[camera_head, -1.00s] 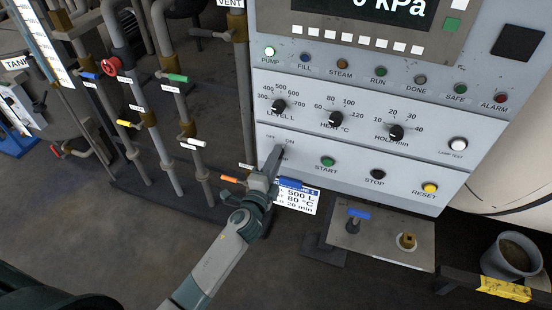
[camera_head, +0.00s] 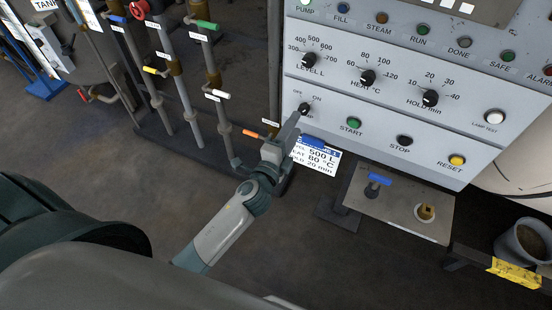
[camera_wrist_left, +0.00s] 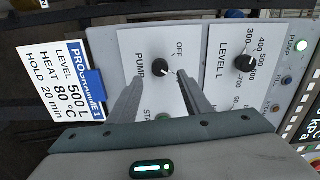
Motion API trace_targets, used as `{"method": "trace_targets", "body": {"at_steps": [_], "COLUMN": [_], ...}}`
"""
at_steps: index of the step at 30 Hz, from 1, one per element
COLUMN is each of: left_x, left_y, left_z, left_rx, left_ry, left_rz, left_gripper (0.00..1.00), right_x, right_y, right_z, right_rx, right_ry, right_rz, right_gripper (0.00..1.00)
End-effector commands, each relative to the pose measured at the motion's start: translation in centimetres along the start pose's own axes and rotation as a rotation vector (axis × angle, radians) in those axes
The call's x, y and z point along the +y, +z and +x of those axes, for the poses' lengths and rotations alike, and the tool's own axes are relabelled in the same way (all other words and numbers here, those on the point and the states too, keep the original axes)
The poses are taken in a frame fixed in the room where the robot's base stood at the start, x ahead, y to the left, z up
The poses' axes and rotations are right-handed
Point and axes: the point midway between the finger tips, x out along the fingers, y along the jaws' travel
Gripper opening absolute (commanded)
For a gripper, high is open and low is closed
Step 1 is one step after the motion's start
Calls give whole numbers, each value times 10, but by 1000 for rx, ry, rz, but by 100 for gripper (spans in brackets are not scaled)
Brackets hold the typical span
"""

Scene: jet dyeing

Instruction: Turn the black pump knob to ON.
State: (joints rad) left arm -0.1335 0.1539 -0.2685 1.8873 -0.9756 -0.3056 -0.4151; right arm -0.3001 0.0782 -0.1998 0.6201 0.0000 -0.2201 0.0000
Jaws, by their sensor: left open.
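The black pump knob (camera_head: 304,109) is on the lower left of the grey control panel, under its OFF and ON labels. It also shows in the left wrist view (camera_wrist_left: 160,67). There its white mark points right and slightly down, away from OFF; the ON label is hidden, apparently behind a finger. My left gripper (camera_head: 294,125) is just in front of and below the knob, apparently clear of it. In the left wrist view its two fingers (camera_wrist_left: 158,88) are apart with nothing between them. The PUMP lamp (camera_wrist_left: 301,45) glows pale green. My right gripper is not in view.
A programme card (camera_head: 318,157) with a blue clip hangs below the knob. START (camera_head: 354,124), STOP (camera_head: 404,141) and RESET (camera_head: 457,160) buttons are to the right. Pipes with coloured valve handles (camera_head: 207,25) stand left. A blue-handled valve (camera_head: 378,179) sits below the panel.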

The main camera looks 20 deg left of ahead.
Motion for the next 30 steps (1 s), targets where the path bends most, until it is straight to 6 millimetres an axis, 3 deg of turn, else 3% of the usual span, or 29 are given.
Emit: {"method": "trace_targets", "body": {"at_steps": [6, 15, 21, 30], "left_x": [4, 3, 2, 0], "left_y": [0, 0, 0, 0], "left_z": [-45, -95, -112, -116], "left_rx": [0, -1, -1, -1], "left_ry": [2, 2, 1, 1], "left_rz": [-1, -1, 0, 0], "left_gripper": [45, 45, 45, 45], "right_x": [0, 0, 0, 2], "right_y": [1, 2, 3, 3], "right_z": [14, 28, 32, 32], "right_rx": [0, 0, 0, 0], "right_ry": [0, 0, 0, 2], "right_rz": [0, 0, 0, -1], "right_gripper": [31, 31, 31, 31]}}
